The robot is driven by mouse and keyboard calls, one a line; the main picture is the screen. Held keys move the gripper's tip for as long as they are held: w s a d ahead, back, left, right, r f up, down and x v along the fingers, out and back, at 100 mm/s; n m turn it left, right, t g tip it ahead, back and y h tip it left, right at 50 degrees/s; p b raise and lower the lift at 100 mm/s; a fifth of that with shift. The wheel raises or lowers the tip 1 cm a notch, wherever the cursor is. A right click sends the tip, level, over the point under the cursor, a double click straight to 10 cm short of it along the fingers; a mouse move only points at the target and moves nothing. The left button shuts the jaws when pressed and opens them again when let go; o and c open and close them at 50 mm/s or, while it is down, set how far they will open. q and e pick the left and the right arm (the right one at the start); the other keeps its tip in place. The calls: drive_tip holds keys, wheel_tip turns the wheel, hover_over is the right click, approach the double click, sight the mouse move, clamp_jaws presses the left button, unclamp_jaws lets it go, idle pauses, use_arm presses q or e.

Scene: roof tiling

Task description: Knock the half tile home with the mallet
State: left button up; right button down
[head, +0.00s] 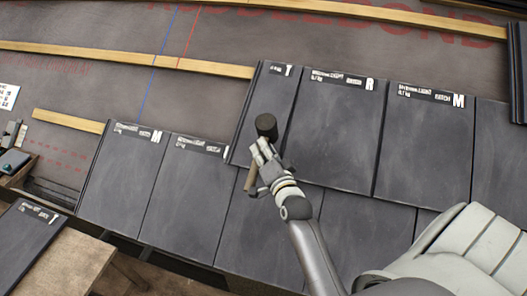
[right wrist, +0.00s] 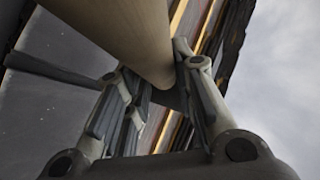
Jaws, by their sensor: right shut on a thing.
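The half tile (head: 268,98) is the narrow dark tile marked Y, at the left end of the upper row in the head view. Its upper edge lies by a wooden batten. The mallet (head: 266,127) has a dark round head and a light brown handle. My right gripper (head: 262,158) is shut on the handle, with the head in front of the half tile's lower part. I cannot tell whether the head touches the tile. In the right wrist view the handle (right wrist: 125,35) passes between the fingers (right wrist: 160,100). My left gripper is not in view.
A wider tile marked R (head: 335,130) lies right of the half tile, with a tile marked M (head: 425,140) beyond it. The lower row (head: 185,195) runs below. Bare battens (head: 120,55) cross the underlay at upper left. A loose tile (head: 25,240) lies on a wooden surface (head: 70,265) at lower left.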

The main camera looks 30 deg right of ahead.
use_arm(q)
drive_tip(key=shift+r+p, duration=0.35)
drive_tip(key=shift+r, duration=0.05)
use_arm(e)
drive_tip(key=shift+r, duration=0.2)
idle(0.4)
use_arm(q)
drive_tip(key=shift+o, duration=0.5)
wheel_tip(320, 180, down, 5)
drive_tip(key=b, duration=0.5)
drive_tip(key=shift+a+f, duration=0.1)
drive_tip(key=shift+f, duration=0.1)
use_arm(e)
drive_tip(key=d+f, duration=0.1)
drive_tip(key=f, duration=0.1)
drive_tip(key=w+d+f, duration=0.1)
drive_tip(key=f, duration=0.1)
drive_tip(key=w+d+f, duration=0.1)
drive_tip(key=f, duration=0.1)
drive_tip(key=shift+f, duration=0.3)
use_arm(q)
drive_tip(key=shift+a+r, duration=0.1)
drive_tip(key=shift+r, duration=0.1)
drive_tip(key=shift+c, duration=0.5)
use_arm(e)
drive_tip(key=shift+r, duration=0.25)
drive_tip(key=shift+a, duration=0.2)
drive_tip(key=shift+f, duration=0.15)
drive_tip(key=shift+s, duration=0.1)
